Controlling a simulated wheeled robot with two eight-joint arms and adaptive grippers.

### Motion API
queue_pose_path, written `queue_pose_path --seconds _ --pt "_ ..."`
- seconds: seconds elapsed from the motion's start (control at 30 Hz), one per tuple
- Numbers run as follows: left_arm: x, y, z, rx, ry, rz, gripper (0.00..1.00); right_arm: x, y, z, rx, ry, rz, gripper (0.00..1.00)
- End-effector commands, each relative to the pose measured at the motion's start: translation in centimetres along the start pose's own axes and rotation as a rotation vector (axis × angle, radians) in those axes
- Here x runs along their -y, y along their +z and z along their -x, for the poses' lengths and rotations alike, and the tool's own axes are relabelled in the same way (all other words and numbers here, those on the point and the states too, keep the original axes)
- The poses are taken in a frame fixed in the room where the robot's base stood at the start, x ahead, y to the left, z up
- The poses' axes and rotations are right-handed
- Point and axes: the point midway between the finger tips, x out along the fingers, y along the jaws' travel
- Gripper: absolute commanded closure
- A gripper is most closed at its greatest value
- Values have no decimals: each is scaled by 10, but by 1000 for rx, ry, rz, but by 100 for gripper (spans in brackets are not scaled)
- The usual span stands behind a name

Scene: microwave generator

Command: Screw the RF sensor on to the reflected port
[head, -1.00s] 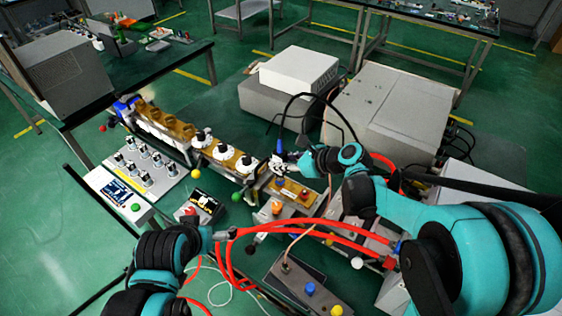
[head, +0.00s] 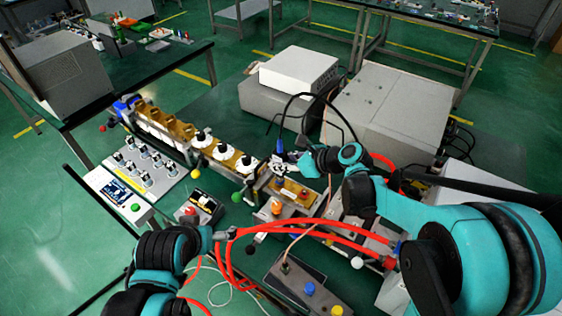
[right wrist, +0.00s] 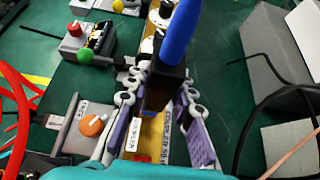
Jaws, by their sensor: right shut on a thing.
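The RF sensor, a dark body with a blue upper part (head: 279,147), stands roughly upright in my right gripper (head: 282,162). In the right wrist view, the purple-padded fingers of that gripper (right wrist: 160,110) lie on both sides of the sensor's dark block (right wrist: 165,82). The sensor is over the yellow coupler section (right wrist: 150,140), which bears labels. The reflected port under the sensor is hidden, so I cannot tell whether they touch. My left gripper (head: 222,234) is beside the red hoses, and its fingers are too small to judge.
Red hoses (head: 310,232) cross in front of the bench parts. A black cable (head: 312,97) loops beside the sensor towards grey boxes (head: 385,105). An orange knob (right wrist: 93,124) sits left of the coupler. Green table surface is free behind the waveguide row.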

Motion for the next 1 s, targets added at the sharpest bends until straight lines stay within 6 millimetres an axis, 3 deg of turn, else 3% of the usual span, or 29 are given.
queue_pose_path --seconds 0.87,0.9,0.97,1.0 --pt "0 6 -8 0 0 0 0 0 -10 -6 0 0 0 100" --pt "0 6 -8 0 0 0 0 0 -9 -6 0 0 0 69" --pt "0 5 -7 0 0 0 0 0 -9 -6 0 0 0 53" --pt "0 5 -7 0 0 0 0 0 -9 -6 0 0 0 52"
